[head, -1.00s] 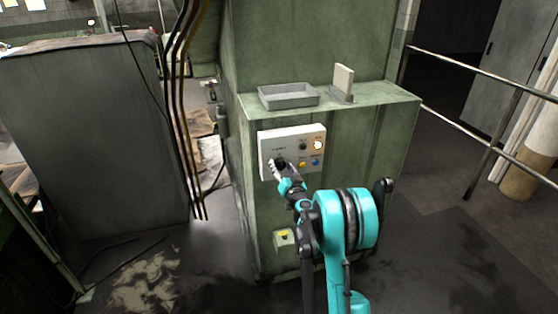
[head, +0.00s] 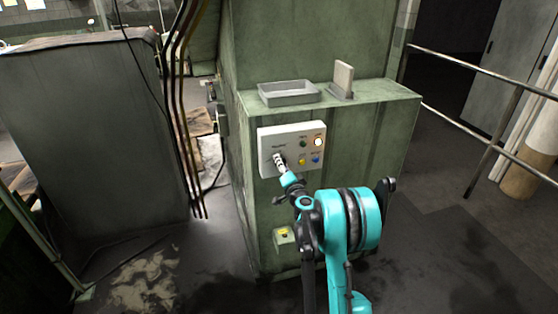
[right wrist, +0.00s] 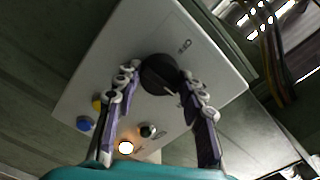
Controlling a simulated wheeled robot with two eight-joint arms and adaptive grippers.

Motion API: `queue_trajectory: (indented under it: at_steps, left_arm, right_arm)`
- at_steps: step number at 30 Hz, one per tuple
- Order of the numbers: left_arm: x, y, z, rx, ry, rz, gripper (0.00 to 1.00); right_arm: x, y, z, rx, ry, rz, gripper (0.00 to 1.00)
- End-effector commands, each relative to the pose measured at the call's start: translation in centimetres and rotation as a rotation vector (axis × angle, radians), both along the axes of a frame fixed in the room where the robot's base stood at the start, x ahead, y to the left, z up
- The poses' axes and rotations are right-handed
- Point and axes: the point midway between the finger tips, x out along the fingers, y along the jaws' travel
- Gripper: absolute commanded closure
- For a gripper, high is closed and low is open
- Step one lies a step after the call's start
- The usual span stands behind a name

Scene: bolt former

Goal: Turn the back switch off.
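A pale control panel (head: 265,146) is on the front of the green machine. A round black switch knob (right wrist: 157,68) is on the panel; in the head view my gripper hides most of it. My right gripper (head: 280,160) is at the panel's left part. In the right wrist view, its two fingers (right wrist: 163,82) are apart, one on each side of the knob, with the tips close to its edges. I cannot tell whether they touch it. My left gripper is not in view.
The panel also has a lit white lamp (head: 318,142), a yellow button (head: 302,161), a blue button (head: 316,160) and a small dark control (head: 303,143). A grey tray (head: 289,98) sits on the ledge above. A yellow-topped box (head: 284,236) is lower down.

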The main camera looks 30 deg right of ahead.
Motion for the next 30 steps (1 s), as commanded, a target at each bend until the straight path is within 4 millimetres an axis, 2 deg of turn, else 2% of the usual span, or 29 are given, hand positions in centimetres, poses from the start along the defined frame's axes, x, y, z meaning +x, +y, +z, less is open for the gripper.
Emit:
queue_trajectory:
  at_steps: [5, 13, 20, 27, 30]
  left_arm:
    - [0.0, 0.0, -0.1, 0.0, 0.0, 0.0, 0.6]
    - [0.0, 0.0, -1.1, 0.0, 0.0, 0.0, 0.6]
    - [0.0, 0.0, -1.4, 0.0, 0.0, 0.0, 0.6]
    - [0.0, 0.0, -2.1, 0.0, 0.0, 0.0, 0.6]
    - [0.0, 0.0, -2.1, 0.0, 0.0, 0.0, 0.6]
  right_arm:
    - [0.0, 0.0, 0.0, -0.019, 0.004, -0.001, 1.0]
    - [0.0, 0.0, -0.1, -0.371, 0.089, -0.001, 1.0]
    - [0.0, 0.0, -0.1, -0.532, 0.128, -0.001, 1.0]
    - [0.0, -0.1, -0.1, -0.86, 0.207, -0.001, 1.0]
    - [0.0, -0.1, 0.0, -0.926, 0.222, -0.001, 1.0]
